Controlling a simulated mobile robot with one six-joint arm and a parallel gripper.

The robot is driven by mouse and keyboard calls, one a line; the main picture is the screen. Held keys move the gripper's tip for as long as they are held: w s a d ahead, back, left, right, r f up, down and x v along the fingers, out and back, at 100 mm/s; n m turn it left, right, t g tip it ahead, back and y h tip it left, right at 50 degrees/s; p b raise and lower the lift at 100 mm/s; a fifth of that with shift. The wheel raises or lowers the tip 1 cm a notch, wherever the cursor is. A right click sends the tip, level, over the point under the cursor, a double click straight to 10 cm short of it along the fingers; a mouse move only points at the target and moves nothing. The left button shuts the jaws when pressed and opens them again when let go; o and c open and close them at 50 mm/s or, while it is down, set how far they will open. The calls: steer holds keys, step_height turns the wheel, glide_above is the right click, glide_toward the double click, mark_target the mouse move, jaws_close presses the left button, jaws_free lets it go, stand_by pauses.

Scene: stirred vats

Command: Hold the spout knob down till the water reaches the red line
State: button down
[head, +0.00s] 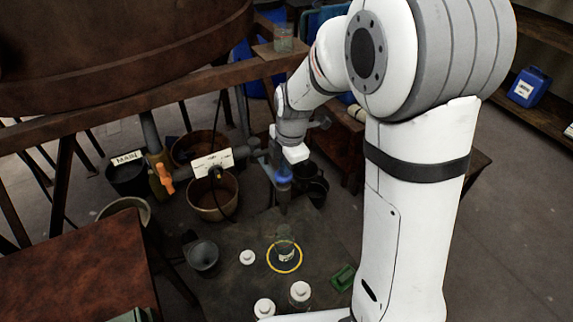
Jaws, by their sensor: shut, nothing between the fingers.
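The spout knob (284,175) is a blue piece at the end of a grey pipe, above the middle of the low dark table. My gripper (287,158) is right above the knob, pointing down; its fingers are shut and small in view. I cannot tell whether they touch the knob. A clear glass jar (285,243) with a pale label stands upright below the spout, inside a yellow ring on the table. The water level and a red line on this jar are too small to make out.
A large rusty vat (120,50) fills the upper left. An orange-handled valve (164,178) sits on the pipework left of the spout. White-lidded containers (300,292), a grey cup (202,256) and a green item (343,277) surround the jar. Another glass (283,38) stands on a ledge behind.

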mark_target(290, 179)
step_height(290, 179, down, 2)
steer(key=shift+b, duration=1)
steer(key=shift+s+f+b, duration=0.1)
steer(key=shift+f+b, duration=0.2)
steer(key=shift+b, duration=0.05)
steer(key=shift+s, duration=0.2)
steer(key=shift+f, duration=0.15)
steer(key=shift+s, duration=0.1)
stand_by(2.0)
stand_by(1.7)
steer(key=shift+r, duration=0.3)
step_height(290, 179, up, 15)
steer(key=d+p, duration=0.1)
steer(key=p, duration=0.1)
steer(key=shift+s+f, duration=0.15)
steer(key=shift+f, duration=0.05)
